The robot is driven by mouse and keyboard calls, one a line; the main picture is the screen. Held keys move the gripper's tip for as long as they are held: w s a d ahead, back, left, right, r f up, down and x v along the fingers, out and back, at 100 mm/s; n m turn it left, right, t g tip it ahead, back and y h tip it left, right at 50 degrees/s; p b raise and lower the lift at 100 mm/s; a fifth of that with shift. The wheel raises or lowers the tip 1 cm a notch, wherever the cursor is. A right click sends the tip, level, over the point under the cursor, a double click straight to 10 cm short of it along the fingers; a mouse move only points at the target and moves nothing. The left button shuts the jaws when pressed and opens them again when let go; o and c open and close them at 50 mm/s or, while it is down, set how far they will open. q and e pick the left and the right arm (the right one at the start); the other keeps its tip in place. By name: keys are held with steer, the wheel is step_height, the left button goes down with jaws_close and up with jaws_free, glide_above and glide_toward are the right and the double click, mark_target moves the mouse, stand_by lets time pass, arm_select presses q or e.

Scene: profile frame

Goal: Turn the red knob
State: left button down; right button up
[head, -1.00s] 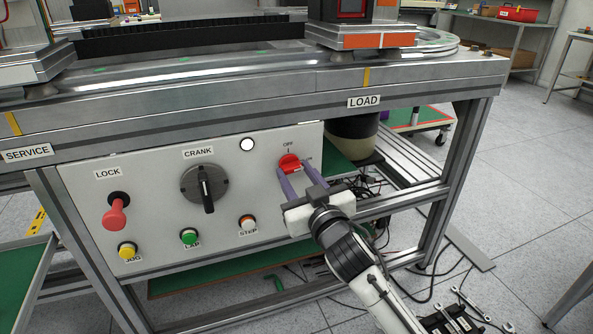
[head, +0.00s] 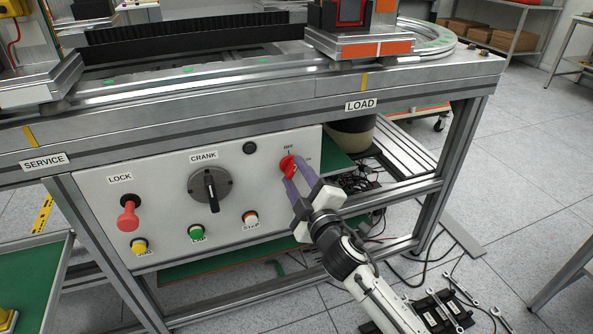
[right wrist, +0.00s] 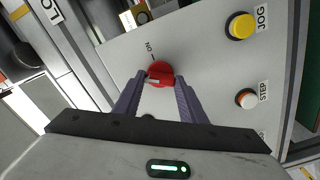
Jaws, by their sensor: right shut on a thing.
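The red knob (head: 287,165) is on the right end of the pale control panel, with an OFF label above it and an ON label to its right, partly covered by my gripper. My right gripper (head: 294,166) is shut on the knob, its two purple fingers on either side and rolled relative to the panel. In the right wrist view the red knob (right wrist: 160,71) sits between the fingertips (right wrist: 161,80), and a pale mark shows on its face. My left gripper is not in view.
The panel also carries a red LOCK plunger (head: 128,214), a black CRANK handle (head: 211,190), a dark round lamp (head: 250,148) and yellow, green and white buttons along the bottom. A metal frame post (head: 449,170) stands to the right. Cables hang behind the gripper.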

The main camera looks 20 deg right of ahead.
steer(key=shift+r+n+p, duration=0.1)
steer(key=shift+n+p, duration=0.2)
steer(key=shift+n, duration=0.7)
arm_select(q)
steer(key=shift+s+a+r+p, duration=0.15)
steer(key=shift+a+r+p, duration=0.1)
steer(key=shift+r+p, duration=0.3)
arm_select(e)
steer(key=shift+n, duration=1.9)
steer(key=o, duration=1.1)
steer(key=shift+c, duration=0.2)
arm_select(q)
steer(key=shift+p, duration=0.35)
arm_select(e)
steer(key=s, duration=1)
steer(key=shift+s, duration=0.15)
